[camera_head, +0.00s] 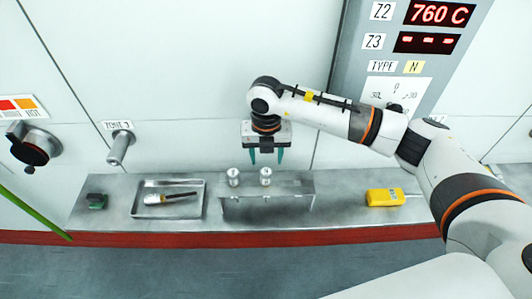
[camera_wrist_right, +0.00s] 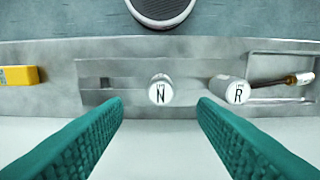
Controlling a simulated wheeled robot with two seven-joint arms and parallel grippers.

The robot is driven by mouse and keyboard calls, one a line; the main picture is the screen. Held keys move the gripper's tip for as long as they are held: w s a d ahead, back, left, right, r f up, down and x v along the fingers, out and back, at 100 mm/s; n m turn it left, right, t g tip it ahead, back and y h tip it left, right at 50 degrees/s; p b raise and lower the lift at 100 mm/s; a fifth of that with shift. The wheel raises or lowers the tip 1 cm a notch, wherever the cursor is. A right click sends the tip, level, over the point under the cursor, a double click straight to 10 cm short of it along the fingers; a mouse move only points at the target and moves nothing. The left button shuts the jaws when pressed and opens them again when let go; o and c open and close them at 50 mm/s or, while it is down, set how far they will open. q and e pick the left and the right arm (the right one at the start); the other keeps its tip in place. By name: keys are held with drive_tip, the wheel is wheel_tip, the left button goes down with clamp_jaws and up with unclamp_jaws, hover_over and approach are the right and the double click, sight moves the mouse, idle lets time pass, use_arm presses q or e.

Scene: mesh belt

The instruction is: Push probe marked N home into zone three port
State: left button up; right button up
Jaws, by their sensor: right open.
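The probe marked N (camera_wrist_right: 160,90) stands upright in a metal rack (camera_head: 302,197), its round white top facing up. In the head view it is the right of two probes (camera_head: 266,177). The probe marked R (camera_wrist_right: 236,91) stands beside it, on the left in the head view (camera_head: 233,177). My right gripper (camera_head: 266,162) is open and points down above and behind the rack. In the right wrist view the N top shows between its green fingers (camera_wrist_right: 160,106), untouched. The zone three port (camera_head: 120,149) is a metal tube on the wall under its label. My left gripper is out of view.
A tray (camera_head: 205,200) left of the rack holds a probe with a dark handle (camera_head: 172,198). The panel's Z3 display (camera_head: 429,43) shows dashes; TYPE reads N. A dark round fitting (camera_head: 32,148) juts out far left.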

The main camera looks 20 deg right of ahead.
sight(266, 172)
wheel_tip(266, 172, down, 5)
drive_tip(key=shift+r+b, duration=0.2)
drive_tip(key=shift+b, duration=1)
wheel_tip(266, 172, down, 4)
drive_tip(key=b, duration=0.3)
drive_tip(key=shift+f+b, duration=0.15)
drive_tip(key=shift+b, duration=0.2)
drive_tip(key=shift+c, duration=0.2)
drive_tip(key=c, duration=0.9)
wheel_tip(266, 172, up, 13)
drive_tip(key=p, duration=0.7)
drive_tip(key=shift+f, duration=0.2)
